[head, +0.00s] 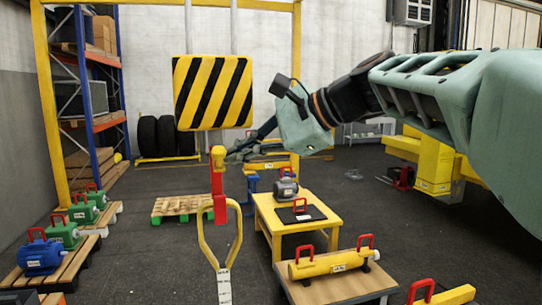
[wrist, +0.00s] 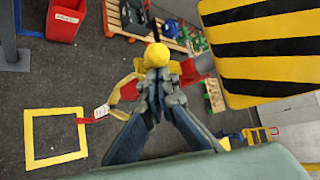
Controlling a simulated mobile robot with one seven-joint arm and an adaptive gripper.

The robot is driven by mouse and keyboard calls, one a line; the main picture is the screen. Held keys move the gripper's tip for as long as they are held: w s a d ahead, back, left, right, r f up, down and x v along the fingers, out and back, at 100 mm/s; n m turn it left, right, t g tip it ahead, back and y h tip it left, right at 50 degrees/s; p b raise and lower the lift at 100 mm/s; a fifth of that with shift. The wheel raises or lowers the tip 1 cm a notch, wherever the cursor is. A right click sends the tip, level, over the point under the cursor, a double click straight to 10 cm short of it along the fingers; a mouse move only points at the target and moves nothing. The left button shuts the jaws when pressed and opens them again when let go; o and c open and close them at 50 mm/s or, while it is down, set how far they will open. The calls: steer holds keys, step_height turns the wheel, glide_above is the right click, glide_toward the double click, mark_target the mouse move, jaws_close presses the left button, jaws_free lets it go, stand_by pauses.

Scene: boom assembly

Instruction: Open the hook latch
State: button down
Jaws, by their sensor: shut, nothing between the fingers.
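The crane hook (head: 217,185) hangs below a yellow-and-black striped block (head: 212,92) in the head view. It has a yellow upper part and a red body. In the wrist view its yellow top (wrist: 156,54) shows just beyond my fingertips, with red parts beside them. A yellow sling (head: 236,245) with a white tag hangs at the hook's lower end. My gripper (head: 236,152) is shut and empty, close to the right of the hook's upper part; whether it touches is unclear. In the wrist view my gripper (wrist: 158,78) covers much of the hook. I cannot make out the latch.
The striped block (wrist: 265,45) is close at the upper right in the wrist view. A yellow table (head: 296,220) stands on the floor to the right of the hook. A yellow cylinder (head: 334,263) lies on a nearer stand. Blue and green motors line the left.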

steer(key=shift+w+a+r+p, duration=0.1)
steer(key=shift+w+r+p, duration=0.05)
steer(key=shift+r, duration=0.25)
steer(key=shift+w+a+r+p, duration=0.1)
steer(key=shift+r+p, duration=0.05)
steer(key=shift+r, duration=0.35)
